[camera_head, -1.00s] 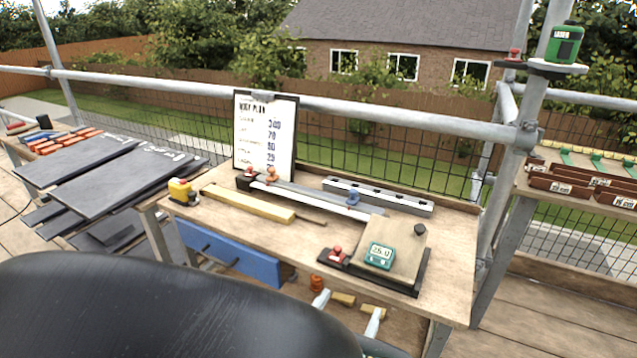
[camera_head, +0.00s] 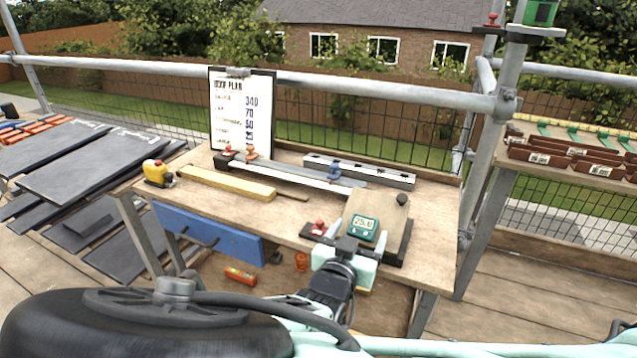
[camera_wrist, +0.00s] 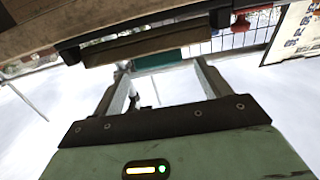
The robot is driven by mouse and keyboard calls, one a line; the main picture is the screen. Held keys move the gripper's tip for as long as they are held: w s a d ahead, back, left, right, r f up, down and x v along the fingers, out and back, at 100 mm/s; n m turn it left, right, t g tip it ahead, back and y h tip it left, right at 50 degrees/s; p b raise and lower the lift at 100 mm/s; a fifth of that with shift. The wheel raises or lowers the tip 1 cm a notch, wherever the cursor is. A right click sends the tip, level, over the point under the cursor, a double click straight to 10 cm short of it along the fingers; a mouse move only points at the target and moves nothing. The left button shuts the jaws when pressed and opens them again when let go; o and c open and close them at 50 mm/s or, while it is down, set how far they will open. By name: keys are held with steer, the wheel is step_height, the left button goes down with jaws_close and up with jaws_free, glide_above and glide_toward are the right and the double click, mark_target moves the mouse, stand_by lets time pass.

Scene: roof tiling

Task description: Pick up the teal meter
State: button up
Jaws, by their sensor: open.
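The teal meter (camera_head: 363,227) lies on a tan board with a dark base (camera_head: 396,249) at the right front of the workbench, its grey display facing up. My gripper (camera_head: 345,247) is at the bench's front edge, just in front of the meter, on the camera's side. In the wrist view my gripper (camera_wrist: 160,72) has its two fingers apart with nothing held. A teal strip, likely the meter (camera_wrist: 165,62), shows just beyond the fingertips, between them. I cannot tell whether the fingers touch it.
A small red-knobbed device (camera_head: 318,229) sits left of the meter. A black knob (camera_head: 402,200) stands on the board behind right. A long straightedge (camera_head: 300,174), a metal level (camera_head: 360,172) and a yellow wooden bar (camera_head: 228,184) lie further back. A clipboard (camera_head: 240,110) stands behind.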

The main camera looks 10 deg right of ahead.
mark_target(363, 225)
steer(key=x, duration=0.4)
steer(key=shift+w+f+b, duration=0.1)
steer(key=shift+w+b, duration=0.1)
steer(key=shift+b, duration=0.2)
steer(key=c, duration=1.2)
